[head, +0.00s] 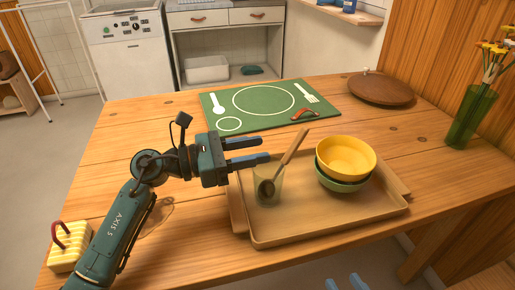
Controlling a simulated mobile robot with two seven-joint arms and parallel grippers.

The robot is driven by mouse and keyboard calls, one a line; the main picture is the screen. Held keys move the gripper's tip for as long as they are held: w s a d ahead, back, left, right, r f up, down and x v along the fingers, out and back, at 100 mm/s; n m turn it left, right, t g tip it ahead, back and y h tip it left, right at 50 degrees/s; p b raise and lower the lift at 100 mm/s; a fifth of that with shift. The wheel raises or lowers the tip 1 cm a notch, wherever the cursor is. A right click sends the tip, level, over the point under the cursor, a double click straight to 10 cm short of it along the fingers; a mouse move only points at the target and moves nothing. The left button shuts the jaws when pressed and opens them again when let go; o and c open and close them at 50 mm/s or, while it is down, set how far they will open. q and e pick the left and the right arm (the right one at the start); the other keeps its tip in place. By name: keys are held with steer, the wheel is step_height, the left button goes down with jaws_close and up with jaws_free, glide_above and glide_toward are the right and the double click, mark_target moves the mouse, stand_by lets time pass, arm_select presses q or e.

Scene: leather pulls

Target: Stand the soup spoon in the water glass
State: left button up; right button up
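The soup spoon (291,150) leans in the water glass (277,194), its dark bowl down inside and its handle rising above the rim to the upper right. The clear glass stands upright on the left part of a tan tray (325,222). My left gripper (267,150) is open, its two blue fingers pointing right, just left of the spoon's handle with nothing between them. Whether a finger touches the handle cannot be told. Only the blue fingertips of my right gripper (345,284) show at the bottom edge, apart and empty.
A yellow bowl (346,154) sits in a green bowl (342,184) on the tray. Behind lies a green placemat (264,104) with a red-brown pull (304,115). A brown lidded dish (382,90) and a flower vase (466,120) stand right.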

arm_select(q)
steer(key=b+v, duration=0.1)
steer(key=v, duration=1.1)
arm_select(e)
steer(key=shift+w+a+f+n, duration=0.15)
steer(key=shift+a+f+n, duration=0.15)
steer(key=shift+f, duration=0.3)
arm_select(q)
steer(key=shift+r, duration=0.1)
arm_select(e)
steer(key=shift+f, duration=0.1)
